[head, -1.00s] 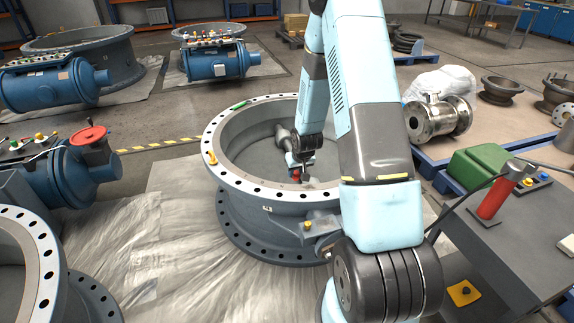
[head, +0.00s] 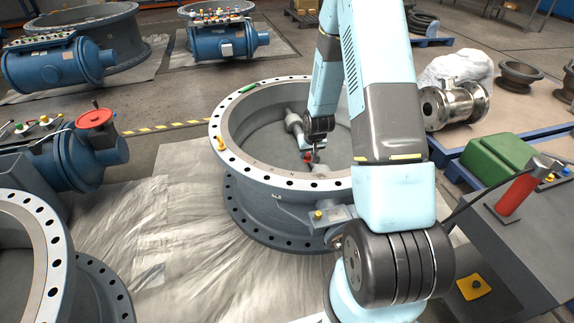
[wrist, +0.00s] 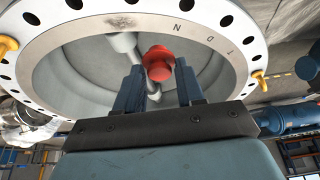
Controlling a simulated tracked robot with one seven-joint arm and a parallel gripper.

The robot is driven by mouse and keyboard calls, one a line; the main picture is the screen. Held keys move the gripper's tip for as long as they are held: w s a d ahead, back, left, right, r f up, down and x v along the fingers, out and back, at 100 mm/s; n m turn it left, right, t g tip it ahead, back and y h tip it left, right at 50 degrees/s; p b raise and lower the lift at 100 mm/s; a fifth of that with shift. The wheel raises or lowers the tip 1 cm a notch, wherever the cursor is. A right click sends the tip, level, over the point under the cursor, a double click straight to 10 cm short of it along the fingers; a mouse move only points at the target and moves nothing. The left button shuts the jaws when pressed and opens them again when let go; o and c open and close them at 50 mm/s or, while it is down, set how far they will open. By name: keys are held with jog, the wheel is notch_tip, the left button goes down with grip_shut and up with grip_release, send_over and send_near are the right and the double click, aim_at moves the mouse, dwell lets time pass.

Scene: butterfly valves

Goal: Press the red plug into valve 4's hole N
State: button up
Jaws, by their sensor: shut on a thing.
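A large grey valve body with a pale, many-holed flange (head: 216,118) stands on the floor sheet. I cannot read its number surely. My gripper (head: 312,155) is over the ring's open middle. In the wrist view my gripper (wrist: 158,88) is shut on the red plug (wrist: 157,62), which sticks out beyond the two dark fingertips. The plug also shows as a small red spot in the head view (head: 307,157). The flange letters, including an N (wrist: 177,29), show beyond the plug. The plug is apart from the flange holes. The plug's far end is hard to make out.
A yellow piece (head: 221,144) and a green piece (head: 248,88) sit on the flange. A grey side bracket with a yellow knob (head: 318,214) juts from the valve's front. A bench with a red cylinder (head: 516,197) stands right. Another flanged ring (head: 40,235) is at lower left.

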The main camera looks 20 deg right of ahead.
jog(key=w+a+f+m, duration=0.1)
jog(key=a+f, duration=0.2)
jog(key=f, duration=0.3)
jog(key=w+a+f+m+h, duration=0.1)
jog(key=w+a+f, duration=0.1)
jog(key=f, duration=0.5)
jog(key=shift+w+a, duration=0.15)
jog(key=shift+a, duration=0.35)
jog(key=shift+f, duration=1.15)
dwell(1.9)
jog(key=o, duration=1.1)
jog(key=shift+o, duration=0.7)
jog(key=o, duration=0.4)
jog(key=shift+c, duration=0.2)
jog(key=shift+r, duration=0.1)
jog(key=shift+r, duration=2.9)
